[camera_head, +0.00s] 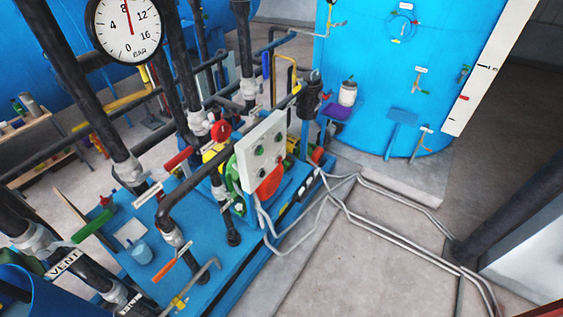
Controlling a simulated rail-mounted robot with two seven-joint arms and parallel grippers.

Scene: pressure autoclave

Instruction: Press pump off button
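A light grey control box (262,148) stands tilted in the picture above the blue pump skid, near the middle. Its face carries several small dark, greenish round buttons; one button (259,150) is on the upper left of the face. Labels are too small to read, so I cannot tell which is the pump off button. A green and red-orange pump body (270,183) shows at the box's lower edge. Neither of my grippers shows in the head view.
Black pipes with valve handles crowd the left and middle, below a round pressure gauge (130,27). A big blue tank (390,80) stands at the back right. Grey conduits (400,240) run along the floor. Open floor (355,275) lies right of the skid.

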